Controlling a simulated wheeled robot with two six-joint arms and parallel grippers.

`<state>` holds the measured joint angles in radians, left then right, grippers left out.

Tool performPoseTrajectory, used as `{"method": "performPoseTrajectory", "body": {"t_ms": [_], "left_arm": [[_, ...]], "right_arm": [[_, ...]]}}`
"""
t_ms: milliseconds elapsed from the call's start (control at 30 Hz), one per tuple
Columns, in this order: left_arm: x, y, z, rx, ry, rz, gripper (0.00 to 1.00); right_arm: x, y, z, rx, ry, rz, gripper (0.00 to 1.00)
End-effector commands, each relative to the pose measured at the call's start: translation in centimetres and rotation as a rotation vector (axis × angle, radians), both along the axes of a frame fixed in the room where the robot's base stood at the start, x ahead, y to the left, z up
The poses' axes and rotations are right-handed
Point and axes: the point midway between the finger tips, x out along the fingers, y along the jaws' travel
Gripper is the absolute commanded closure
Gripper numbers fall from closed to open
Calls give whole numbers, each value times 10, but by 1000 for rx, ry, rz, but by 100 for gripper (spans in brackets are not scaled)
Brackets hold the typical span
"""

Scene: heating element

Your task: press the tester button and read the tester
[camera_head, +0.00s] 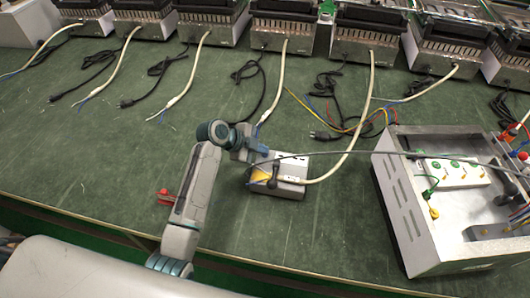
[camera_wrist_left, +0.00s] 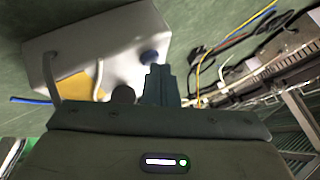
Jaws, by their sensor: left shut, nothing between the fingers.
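The tester is a small white box (camera_head: 291,167) on the green table, with a yellow panel (camera_head: 261,174) on its front left part. It also fills the upper left of the left wrist view (camera_wrist_left: 107,35). A dark blue round button (camera_wrist_left: 150,57) stands on the box there, and a dark round knob (camera_wrist_left: 122,94) is partly behind my gripper. My left gripper (camera_head: 264,154) is shut and empty at the box's upper left. In the wrist view its fingertips (camera_wrist_left: 158,70) are right beside the blue button; I cannot tell if they touch it. No reading is legible. My right gripper is out of view.
A large metal case (camera_head: 398,205) with a white socket strip (camera_head: 452,174) and plugs stands at the right. Heating units (camera_head: 368,42) with pale and black cables line the back. A pale cable (camera_head: 350,150) runs to the tester.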

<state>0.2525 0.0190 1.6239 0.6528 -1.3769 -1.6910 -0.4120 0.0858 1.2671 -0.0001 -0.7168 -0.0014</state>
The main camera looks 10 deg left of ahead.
Motion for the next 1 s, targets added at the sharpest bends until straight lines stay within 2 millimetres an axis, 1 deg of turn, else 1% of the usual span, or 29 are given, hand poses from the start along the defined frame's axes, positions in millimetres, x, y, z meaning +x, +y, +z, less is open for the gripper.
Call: {"method": "performPoseTrajectory", "body": {"t_ms": [167,500,867,1000], "left_arm": [[0,0,1,0,1,0,100],[0,0,18,0,1,-1,100],[0,0,19,0,1,-1,100],[0,0,28,0,0,0,100]], "right_arm": [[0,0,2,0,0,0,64],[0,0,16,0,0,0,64],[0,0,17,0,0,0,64],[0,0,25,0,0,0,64]]}}
